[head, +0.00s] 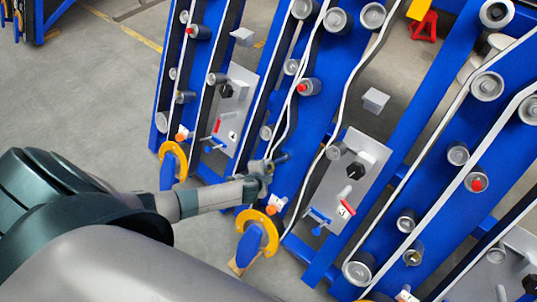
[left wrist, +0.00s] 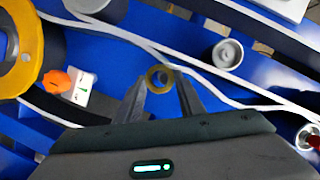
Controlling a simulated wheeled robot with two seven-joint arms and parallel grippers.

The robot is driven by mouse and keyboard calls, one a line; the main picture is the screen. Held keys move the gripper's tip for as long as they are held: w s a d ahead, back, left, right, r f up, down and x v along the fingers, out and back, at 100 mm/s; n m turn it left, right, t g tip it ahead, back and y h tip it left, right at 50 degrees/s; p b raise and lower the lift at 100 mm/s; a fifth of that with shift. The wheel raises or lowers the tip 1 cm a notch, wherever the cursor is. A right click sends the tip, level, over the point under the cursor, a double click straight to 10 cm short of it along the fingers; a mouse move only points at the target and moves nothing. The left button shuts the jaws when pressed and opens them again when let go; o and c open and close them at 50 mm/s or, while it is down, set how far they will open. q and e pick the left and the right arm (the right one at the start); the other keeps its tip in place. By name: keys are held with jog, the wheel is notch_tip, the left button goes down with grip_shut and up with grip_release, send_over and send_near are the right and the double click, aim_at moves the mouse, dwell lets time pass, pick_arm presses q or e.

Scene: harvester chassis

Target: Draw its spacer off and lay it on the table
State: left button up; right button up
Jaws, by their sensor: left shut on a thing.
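My left gripper (head: 268,166) reaches in from the left to the middle blue chassis frame (head: 300,130). In the left wrist view its two fingers (left wrist: 160,92) are closed on a small brass-coloured ring, the spacer (left wrist: 154,78). A grey part shows in or behind the ring. I cannot tell whether the ring still sits around a pin or is clear of it. In the head view the fingers mostly hide the ring. No table that I can make out is in view. My right gripper is not in view.
White belts (head: 341,110) run close to the gripper over grey rollers (head: 335,20). A yellow-rimmed blue wheel (head: 250,246) and an orange knob (left wrist: 55,81) are near. More blue frames stand on both sides. Grey floor (head: 90,95) lies open at the left.

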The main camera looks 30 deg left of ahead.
pick_arm(q)
jog(key=shift+s+a+r+p, duration=0.25)
jog(key=shift+s+r+p, duration=0.45)
jog(key=shift+s+r, duration=0.1)
dwell(0.4)
jog(key=d+r, duration=0.6)
jog(key=r, duration=0.7)
jog(key=d+r, duration=0.6)
jog(key=r, duration=0.8)
jog(key=s+d+r+m+h, duration=0.2)
jog(key=s+r, duration=0.3)
jog(key=r, duration=0.3)
jog(key=shift+s+d+r, duration=0.35)
jog(key=shift+d+r, duration=0.05)
jog(key=shift+d, duration=0.2)
jog(key=shift+a, duration=0.1)
